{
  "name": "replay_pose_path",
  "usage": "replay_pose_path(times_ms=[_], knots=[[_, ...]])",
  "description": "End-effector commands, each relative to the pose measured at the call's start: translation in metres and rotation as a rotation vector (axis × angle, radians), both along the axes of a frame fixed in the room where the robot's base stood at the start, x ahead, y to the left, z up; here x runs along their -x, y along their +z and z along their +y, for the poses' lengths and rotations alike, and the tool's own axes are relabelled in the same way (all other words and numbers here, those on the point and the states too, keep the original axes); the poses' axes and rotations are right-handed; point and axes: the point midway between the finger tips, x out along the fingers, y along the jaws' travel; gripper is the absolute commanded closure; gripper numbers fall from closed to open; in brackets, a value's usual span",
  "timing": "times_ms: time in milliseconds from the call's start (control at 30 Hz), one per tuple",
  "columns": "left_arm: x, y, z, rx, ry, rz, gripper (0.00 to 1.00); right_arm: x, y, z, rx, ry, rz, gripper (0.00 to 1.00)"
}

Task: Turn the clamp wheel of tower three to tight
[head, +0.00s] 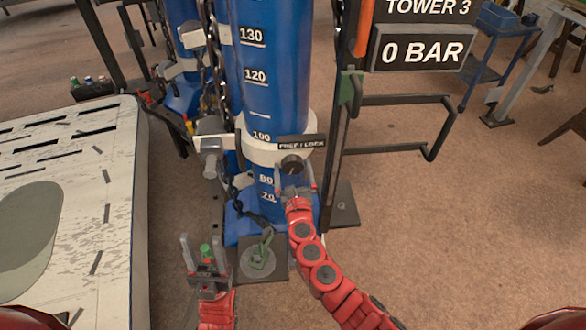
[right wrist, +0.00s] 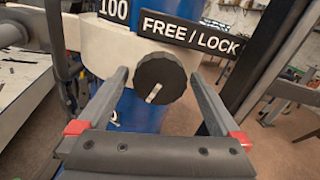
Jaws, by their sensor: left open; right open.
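The clamp wheel (head: 291,164) is a black ribbed knob on the white collar (head: 262,152) of the blue tower, under a FREE / LOCK plate (head: 302,142). The sign above reads TOWER 3 and 0 BAR (head: 423,52). In the right wrist view the wheel (right wrist: 160,78) has a white pointer slanting to the lower left. My right gripper (head: 296,189) is open in front of the wheel, with a fingertip on either side in the wrist view; I cannot tell whether they touch it. My left gripper (head: 204,242) is open, low and left of the tower base.
A dark vertical post (head: 337,120) and a bar frame (head: 432,145) stand right of the tower. A pale slotted table (head: 100,200) is at left. A green pedal-like part (head: 262,252) sits on the floor plate between my arms.

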Motion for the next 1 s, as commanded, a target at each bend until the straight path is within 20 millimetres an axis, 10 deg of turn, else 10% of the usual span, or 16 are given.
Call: replay_pose_path(times_ms=[467, 1000], knots=[[0.000, 0.000, 0.000, 0.000, 0.000, 0.000, 0.48, 0.000, 0.000, 0.000, 0.001, 0.000, 0.001, 0.77], [0.000, -0.014, 0.000, 0.000, 0.000, 0.000, 0.48, 0.000, -0.003, -0.001, -0.174, -0.002, 0.019, 0.77]])
